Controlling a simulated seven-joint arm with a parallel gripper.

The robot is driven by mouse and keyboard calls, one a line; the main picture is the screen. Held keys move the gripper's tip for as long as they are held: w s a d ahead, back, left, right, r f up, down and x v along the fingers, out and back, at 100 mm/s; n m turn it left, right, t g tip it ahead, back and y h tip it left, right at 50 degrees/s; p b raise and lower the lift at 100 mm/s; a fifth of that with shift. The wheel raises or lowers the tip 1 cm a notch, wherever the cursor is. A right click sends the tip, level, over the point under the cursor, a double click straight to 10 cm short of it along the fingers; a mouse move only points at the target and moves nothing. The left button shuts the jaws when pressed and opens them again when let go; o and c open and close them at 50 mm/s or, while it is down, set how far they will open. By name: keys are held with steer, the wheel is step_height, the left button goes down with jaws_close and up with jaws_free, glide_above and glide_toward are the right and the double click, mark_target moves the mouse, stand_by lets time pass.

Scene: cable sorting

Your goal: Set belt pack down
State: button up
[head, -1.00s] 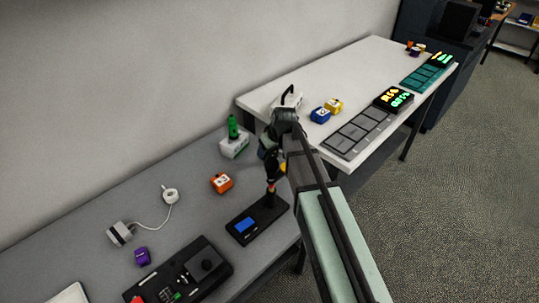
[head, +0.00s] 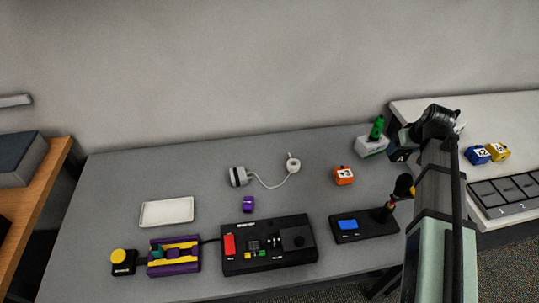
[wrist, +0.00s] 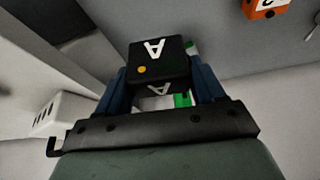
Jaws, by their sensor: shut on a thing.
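The belt pack (wrist: 160,59) is a small black block with a white letter A and an orange dot. In the wrist view my gripper (wrist: 162,85) is shut on it, with a blue finger on either side. In the head view my gripper (head: 402,146) is at the right end of the grey table (head: 120,185), just right of a white box (head: 371,147) with a green object (head: 377,128) on it. The arm partly hides the held pack there. I cannot tell its height above the table.
An orange block (head: 343,176), a black device with a blue screen (head: 362,225), a black control panel (head: 268,247), a purple block (head: 248,204), a white tray (head: 167,212) and a cabled adapter (head: 239,176) lie on the grey table. Grey surface between them is clear.

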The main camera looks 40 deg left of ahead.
steer(key=s+a+n+g, duration=0.15)
steer(key=s+a, duration=0.55)
steer(key=a, duration=0.7)
steer(key=s+a+n+y, duration=0.1)
steer(key=s+a+n, duration=0.2)
steer(key=s+a, duration=0.75)
steer(key=s+a+n+g, duration=0.1)
steer(key=s+a+n, duration=0.2)
steer(key=a, duration=1.5)
steer(key=shift+m+t, duration=0.45)
steer(key=shift+m, duration=0.4)
steer(key=shift+d+x, duration=0.2)
steer(key=shift+x, duration=1.45)
steer(key=shift+d+x, duration=0.15)
steer(key=shift+x, duration=1.55)
steer(key=shift+d+x, duration=0.2)
steer(key=shift+x, duration=1.45)
steer(key=shift+w+f, duration=0.1)
steer(key=shift+f, duration=0.2)
steer(key=o, duration=1.1)
steer(key=shift+o, duration=0.2)
steer(key=v, duration=1.2)
